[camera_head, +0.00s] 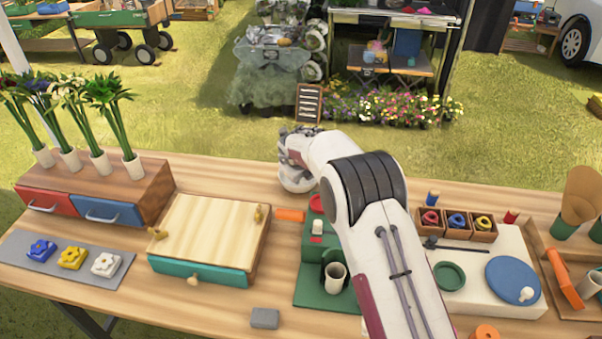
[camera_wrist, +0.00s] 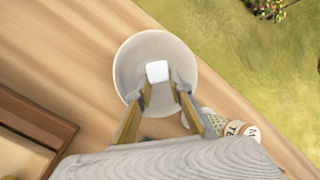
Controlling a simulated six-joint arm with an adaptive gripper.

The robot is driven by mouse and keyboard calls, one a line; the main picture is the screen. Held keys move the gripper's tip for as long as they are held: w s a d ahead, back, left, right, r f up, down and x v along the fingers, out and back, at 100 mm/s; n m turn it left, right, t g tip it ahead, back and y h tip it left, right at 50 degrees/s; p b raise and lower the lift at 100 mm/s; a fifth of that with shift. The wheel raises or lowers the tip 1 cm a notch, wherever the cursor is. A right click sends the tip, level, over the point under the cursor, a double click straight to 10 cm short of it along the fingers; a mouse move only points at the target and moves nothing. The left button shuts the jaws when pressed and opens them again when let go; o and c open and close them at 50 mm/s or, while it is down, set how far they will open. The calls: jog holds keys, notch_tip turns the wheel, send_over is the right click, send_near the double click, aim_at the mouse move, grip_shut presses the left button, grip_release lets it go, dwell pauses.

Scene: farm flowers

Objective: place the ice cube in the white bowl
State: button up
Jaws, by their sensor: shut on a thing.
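The white ice cube (camera_wrist: 157,71) shows at the tips of my gripper (camera_wrist: 164,90) in the wrist view. My gripper is shut on it. The white bowl (camera_wrist: 124,68) is round and lies right under the cube and fingertips, so the cube appears inside its rim. I cannot tell how high the cube is above the bowl's bottom. In the head view my wrist is over the far edge of the table; the fingers, cube and bowl are hidden there.
In the wrist view a lettered white container (camera_wrist: 241,135) stands close to the right finger, and a wooden box (camera_wrist: 30,128) is at lower left. In the head view a wooden cabinet (camera_head: 212,232) is left of my arm and a green stand (camera_head: 316,285) beside it.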

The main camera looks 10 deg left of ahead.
jog(key=o, duration=1.1)
jog(key=shift+r, duration=3.5)
